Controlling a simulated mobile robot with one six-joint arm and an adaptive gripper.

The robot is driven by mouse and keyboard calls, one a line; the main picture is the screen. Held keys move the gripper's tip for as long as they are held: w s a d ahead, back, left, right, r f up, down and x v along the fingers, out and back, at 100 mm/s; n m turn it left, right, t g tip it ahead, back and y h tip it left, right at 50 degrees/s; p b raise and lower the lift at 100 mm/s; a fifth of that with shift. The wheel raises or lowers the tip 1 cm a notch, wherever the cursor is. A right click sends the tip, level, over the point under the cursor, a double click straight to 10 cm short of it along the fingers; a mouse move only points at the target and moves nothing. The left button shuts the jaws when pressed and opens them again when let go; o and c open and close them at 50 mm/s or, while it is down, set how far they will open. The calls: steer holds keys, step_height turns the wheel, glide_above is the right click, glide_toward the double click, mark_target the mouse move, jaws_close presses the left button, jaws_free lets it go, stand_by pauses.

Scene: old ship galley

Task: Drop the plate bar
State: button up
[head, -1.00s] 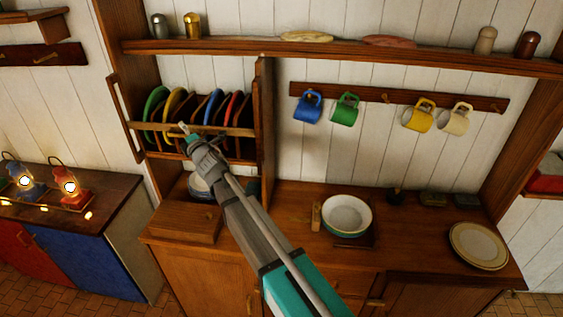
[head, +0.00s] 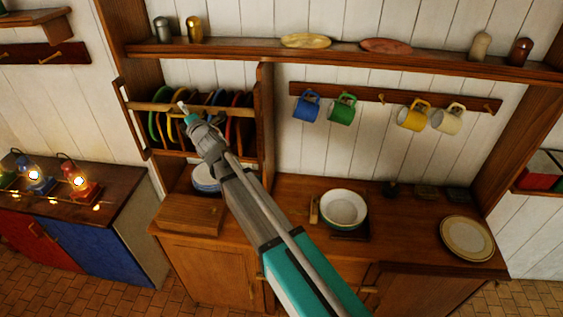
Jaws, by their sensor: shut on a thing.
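The plate bar (head: 228,111) is a light wooden rail. It runs across the front of the plate rack (head: 263,130), in front of the upper part of the coloured plates (head: 163,125). My gripper (head: 182,108) is at the bar, left of its middle, and is shut on it. The fingertips are small in this view, and the arm hides part of the rack's lower front. A slotted wooden upright (head: 131,118) stands at the bar's left end.
A bowl (head: 205,178) sits below the rack, above a wooden box (head: 190,214). A white bowl (head: 344,208) and a cream plate (head: 467,238) are on the counter. Mugs (head: 342,108) hang at the right. Lit lanterns (head: 75,178) stand at the left.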

step_height(320, 180, up, 3)
steer(key=shift+f+p, duration=0.1)
steer(key=shift+p, duration=0.95)
steer(key=shift+s+d+r, duration=0.1)
steer(key=shift+r, duration=0.1)
steer(key=f+b+v, duration=0.1)
steer(key=b+v, duration=0.1)
steer(key=v, duration=1.2)
steer(key=w+d+f+m+h+b, duration=0.3)
steer(key=d+f+m+h+b, duration=0.1)
steer(key=d+f, duration=0.5)
steer(key=w+d+f+m+g+h+b, duration=0.1)
steer(key=d+f+m+h+b, duration=0.3)
steer(key=d, duration=0.9)
steer(key=shift+w+d+f+m+g+h, duration=0.25)
steer(key=shift+w+f+m+h, duration=0.65)
steer(key=shift+f+m+h, duration=1.25)
steer(key=shift+a+f+m+y, duration=0.15)
steer(key=shift+f+m+y, duration=0.1)
steer(key=shift+m+y, duration=0.35)
